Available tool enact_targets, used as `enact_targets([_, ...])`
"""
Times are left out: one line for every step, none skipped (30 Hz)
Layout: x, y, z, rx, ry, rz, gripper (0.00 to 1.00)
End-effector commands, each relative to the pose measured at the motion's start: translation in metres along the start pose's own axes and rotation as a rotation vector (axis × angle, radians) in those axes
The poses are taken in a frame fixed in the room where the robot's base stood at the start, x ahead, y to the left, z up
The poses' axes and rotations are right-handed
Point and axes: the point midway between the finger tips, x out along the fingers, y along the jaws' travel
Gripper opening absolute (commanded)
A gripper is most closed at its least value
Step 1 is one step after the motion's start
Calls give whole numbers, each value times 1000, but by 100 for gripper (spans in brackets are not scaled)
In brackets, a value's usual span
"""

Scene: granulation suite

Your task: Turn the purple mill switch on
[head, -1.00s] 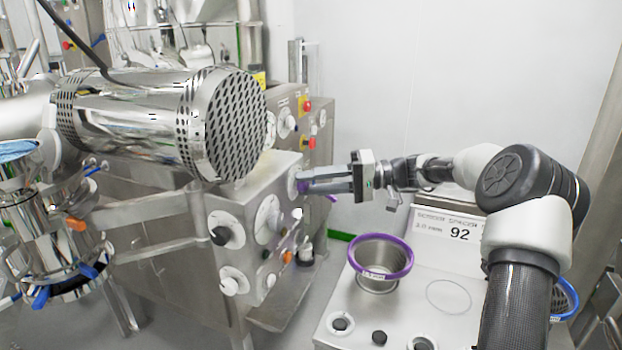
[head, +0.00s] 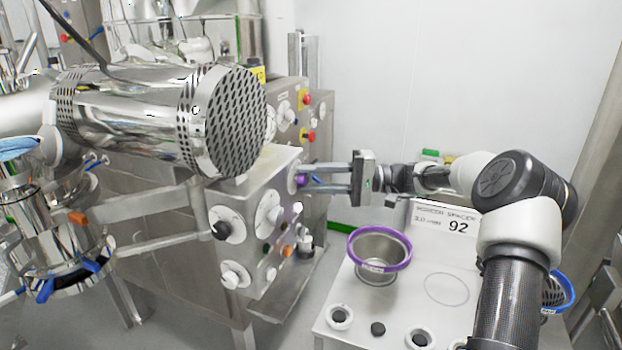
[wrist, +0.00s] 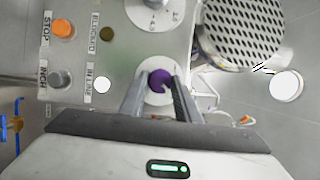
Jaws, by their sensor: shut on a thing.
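The purple mill switch (head: 300,181) is a small purple knob on a round white plate, on the end face of the steel control box. In the wrist view the purple knob (wrist: 160,79) sits between my fingertips, which partly cover it. My gripper (head: 308,179) reaches in from the right, with its two fingers on either side of the knob, shut on it. The fingers (wrist: 153,88) also show in the wrist view, pointing straight at the plate. Which way the knob points is hard to tell.
The control box (head: 247,180) carries other dials and buttons, including an orange button (wrist: 64,30). A large perforated steel cylinder (head: 235,122) hangs just above left. A purple-rimmed steel cup (head: 378,272) stands on a white bench (head: 400,310) below my arm.

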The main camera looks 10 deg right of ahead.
Motion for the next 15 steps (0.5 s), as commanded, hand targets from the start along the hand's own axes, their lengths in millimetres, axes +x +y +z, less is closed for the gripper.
enact_targets([-1,0,0,2,2,0,7])
enact_targets([-1,0,0,2,2,0,7])
enact_targets([-1,0,0,2,2,0,7])
enact_targets([-1,0,0,2,2,0,7])
enact_targets([-1,0,0,2,2,0,7])
enact_targets([-1,0,0,1,2,0,36])
enact_targets([-1,0,0,1,2,0,41])
enact_targets([-1,0,0,1,2,0,46])
enact_targets([-1,0,0,1,1,0,48])
enact_targets([0,0,0,1,1,0,48])
enact_targets([0,0,0,1,1,0,48])
enact_targets([0,0,0,0,1,0,48])
enact_targets([0,0,0,0,1,0,48])
enact_targets([0,0,0,0,1,0,48])
enact_targets([0,0,0,0,1,0,48])
